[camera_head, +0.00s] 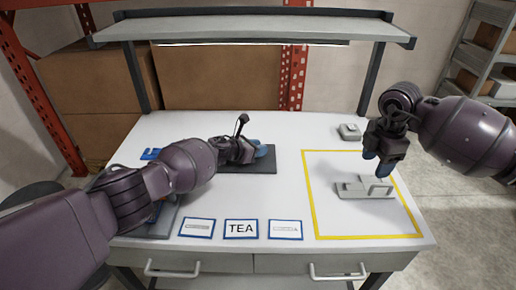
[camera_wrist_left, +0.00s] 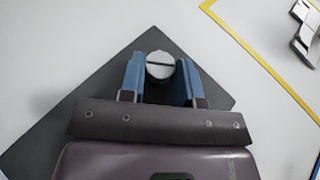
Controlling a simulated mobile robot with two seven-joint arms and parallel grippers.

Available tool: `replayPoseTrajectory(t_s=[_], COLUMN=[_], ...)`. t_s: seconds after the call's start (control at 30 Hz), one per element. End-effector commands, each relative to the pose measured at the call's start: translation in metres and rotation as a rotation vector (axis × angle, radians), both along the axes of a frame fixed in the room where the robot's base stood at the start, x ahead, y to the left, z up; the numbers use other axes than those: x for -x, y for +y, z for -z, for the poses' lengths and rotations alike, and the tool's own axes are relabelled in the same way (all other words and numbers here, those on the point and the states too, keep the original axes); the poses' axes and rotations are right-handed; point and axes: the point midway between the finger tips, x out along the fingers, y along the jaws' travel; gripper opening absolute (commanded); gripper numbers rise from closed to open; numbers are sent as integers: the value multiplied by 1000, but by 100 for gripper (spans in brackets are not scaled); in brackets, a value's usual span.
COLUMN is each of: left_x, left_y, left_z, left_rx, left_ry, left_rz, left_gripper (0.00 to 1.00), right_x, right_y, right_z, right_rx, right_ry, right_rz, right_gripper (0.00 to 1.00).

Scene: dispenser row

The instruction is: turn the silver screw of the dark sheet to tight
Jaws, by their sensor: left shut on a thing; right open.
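The dark sheet (camera_head: 258,166) lies flat on the white table, and it also shows in the left wrist view (camera_wrist_left: 60,120). The silver screw (camera_wrist_left: 160,66) stands on the sheet, with a dark slot across its round head. My left gripper (camera_head: 262,152) is over the sheet; in the left wrist view its blue fingers (camera_wrist_left: 161,80) are shut on the screw, one on each side. The screw is hidden in the head view. My right gripper (camera_head: 377,165) is open and empty, above a grey bracket at the right.
The grey bracket (camera_head: 365,188) lies inside a yellow-outlined area (camera_head: 335,237). A small grey block (camera_head: 349,132) is behind it. Cards, one reading TEA (camera_head: 241,229), lie along the front edge. A shelf (camera_head: 250,27) spans above the table's back.

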Motion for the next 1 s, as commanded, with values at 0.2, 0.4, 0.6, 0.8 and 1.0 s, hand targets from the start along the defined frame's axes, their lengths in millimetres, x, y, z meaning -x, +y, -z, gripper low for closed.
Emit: replayPoseTrajectory(t_s=[0.2,0.4,0.6,0.8,1.0], left_x=[-2,-1,0,4,14], left_y=[-1,0,2,11,20], left_z=[-4,-2,-2,-7,-12], left_rx=[3,2,0,-2,-1], left_ry=[-4,-2,-1,-5,-3], left_rz=[-1,-1,-2,-2,-1], left_gripper=[57,57,57,57,57], right_x=[0,0,0,0,0], right_y=[0,0,0,0,0], right_z=[0,0,0,0,0], right_rx=[0,0,0,0,0], right_ry=[0,0,0,0,0], right_rz=[0,0,0,0,0], right_gripper=[57,57,57,57,57])
